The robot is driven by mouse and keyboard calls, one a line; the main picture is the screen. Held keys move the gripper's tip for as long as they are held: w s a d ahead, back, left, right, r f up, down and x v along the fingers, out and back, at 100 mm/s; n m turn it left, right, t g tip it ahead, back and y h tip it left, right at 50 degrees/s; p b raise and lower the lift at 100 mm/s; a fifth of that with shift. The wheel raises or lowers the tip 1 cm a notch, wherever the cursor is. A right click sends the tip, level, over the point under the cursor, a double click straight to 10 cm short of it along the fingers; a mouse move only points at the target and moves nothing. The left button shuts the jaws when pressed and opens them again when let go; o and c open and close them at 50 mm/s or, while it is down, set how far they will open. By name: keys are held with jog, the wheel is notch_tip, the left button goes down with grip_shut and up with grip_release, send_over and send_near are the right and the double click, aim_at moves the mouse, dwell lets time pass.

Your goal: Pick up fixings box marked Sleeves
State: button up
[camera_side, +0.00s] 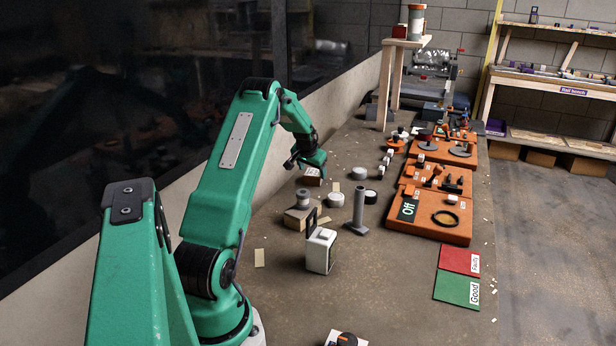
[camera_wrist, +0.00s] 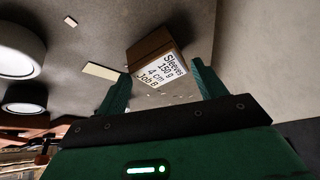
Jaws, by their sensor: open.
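The fixings box marked Sleeves (camera_wrist: 152,48) is a small brown box with a white label reading "Sleeves 150 g 4 cm Job B". In the wrist view it sits at the upper middle, ahead of and partly between my fingers. My gripper (camera_wrist: 160,85) is open, its two green fingers apart, with nothing visibly held. In the side view the box (camera_side: 312,176) stands on the bench beyond the round grey items, and my gripper (camera_side: 307,162) hangs just above or beside it. I cannot tell whether they touch.
Two round white-topped items (camera_side: 365,195) stand to the right of the box. A grey post (camera_side: 358,210) and a white block device (camera_side: 320,250) are nearer the camera. Orange boards (camera_side: 430,212) line the right side. A wall (camera_side: 345,100) runs along the left.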

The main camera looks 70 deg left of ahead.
aim_at(313, 173)
jog(key=shift+x, duration=1.55)
jog(key=shift+c, duration=0.2)
jog(key=c, duration=0.7)
